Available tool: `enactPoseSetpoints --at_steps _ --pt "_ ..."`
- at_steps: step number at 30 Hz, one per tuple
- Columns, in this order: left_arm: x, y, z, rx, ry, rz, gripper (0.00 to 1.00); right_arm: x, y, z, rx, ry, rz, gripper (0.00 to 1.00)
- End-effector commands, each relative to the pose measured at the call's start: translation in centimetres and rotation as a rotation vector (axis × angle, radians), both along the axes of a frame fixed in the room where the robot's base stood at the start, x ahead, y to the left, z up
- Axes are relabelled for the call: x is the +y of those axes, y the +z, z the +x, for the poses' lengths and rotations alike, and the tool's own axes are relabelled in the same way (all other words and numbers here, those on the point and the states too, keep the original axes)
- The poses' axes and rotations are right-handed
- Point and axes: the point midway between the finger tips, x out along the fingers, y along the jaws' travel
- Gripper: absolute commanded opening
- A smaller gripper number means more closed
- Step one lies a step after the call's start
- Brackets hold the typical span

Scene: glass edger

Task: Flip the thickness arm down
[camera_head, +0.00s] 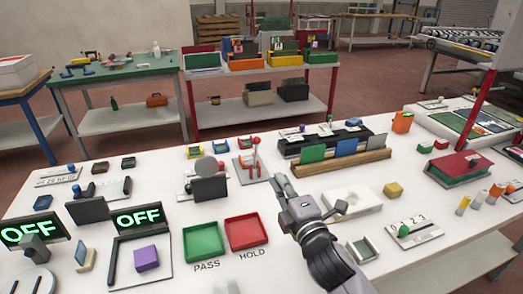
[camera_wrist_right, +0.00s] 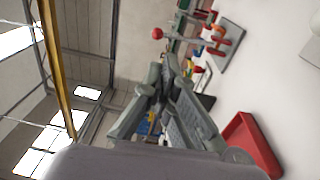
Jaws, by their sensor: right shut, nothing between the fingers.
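A small stand with upright red parts and a red ball-ended lever (camera_head: 256,143) sits on a grey plate in the middle of the white table; I take this lever to be the thickness arm. In the right wrist view the red ball (camera_wrist_right: 157,33) and its thin rod point out to the left of the stand. My right gripper (camera_head: 279,183) is shut and empty, in front of the stand and a little to its right. In the right wrist view its fingertips (camera_wrist_right: 172,62) appear below the rod, apart from the ball. My left gripper is not in view.
A green tray (camera_head: 203,241) and a red tray (camera_head: 246,232) lie left of my right gripper. A wooden rack (camera_head: 332,163) with coloured panels stands to its right. A round disc on a dark block (camera_head: 209,188) stands left of the lever. Several small fixtures crowd the table.

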Motion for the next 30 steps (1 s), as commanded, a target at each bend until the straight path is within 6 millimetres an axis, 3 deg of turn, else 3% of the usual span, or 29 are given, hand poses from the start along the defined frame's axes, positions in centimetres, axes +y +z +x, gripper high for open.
enactPoseSetpoints --at_steps 10,18,24,30 --pt "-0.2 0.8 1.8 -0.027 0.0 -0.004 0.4 2.1 0.5 5.7 0.0 -0.001 0.001 0.0" --pt "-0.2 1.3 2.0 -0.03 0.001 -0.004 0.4 3.8 0.7 10.0 0.001 0.0 0.002 0.0" --pt "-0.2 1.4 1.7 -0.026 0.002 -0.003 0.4 4.4 0.7 11.9 0.002 -0.001 0.003 0.0" --pt "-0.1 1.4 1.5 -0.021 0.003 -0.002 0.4 4.7 0.7 12.6 0.002 0.0 0.002 0.0"
